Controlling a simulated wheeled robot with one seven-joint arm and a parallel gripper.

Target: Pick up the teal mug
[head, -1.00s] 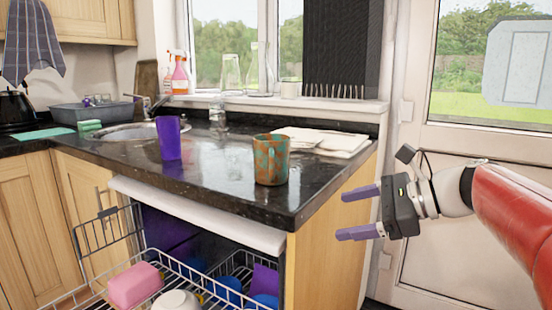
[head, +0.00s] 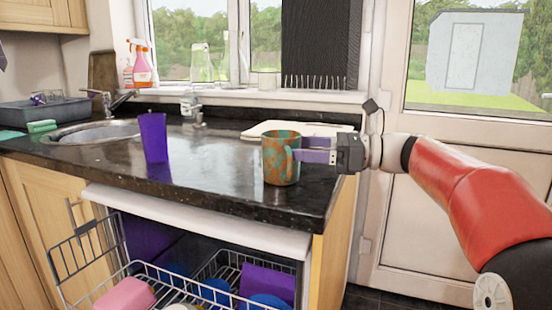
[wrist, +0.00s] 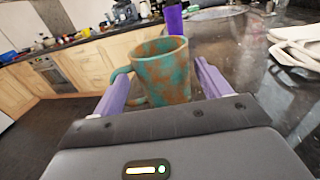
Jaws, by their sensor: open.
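The teal mug (head: 275,160), mottled teal and rust-orange, stands upright on the dark granite counter (head: 215,175) near its right front corner. My gripper (head: 308,150), with purple fingers, is open at the mug's right side at mug height in the head view. The wrist view shows the mug (wrist: 163,78) straight ahead, framed between the two spread fingers, its handle on the left by the left finger. I cannot tell whether a finger touches the mug.
A purple cup (head: 153,138) stands left of the mug. White boards (head: 290,129) lie behind it. The sink (head: 95,133) and tap are farther left. Below the counter, an open dishwasher rack (head: 165,280) sticks out. A door is at right.

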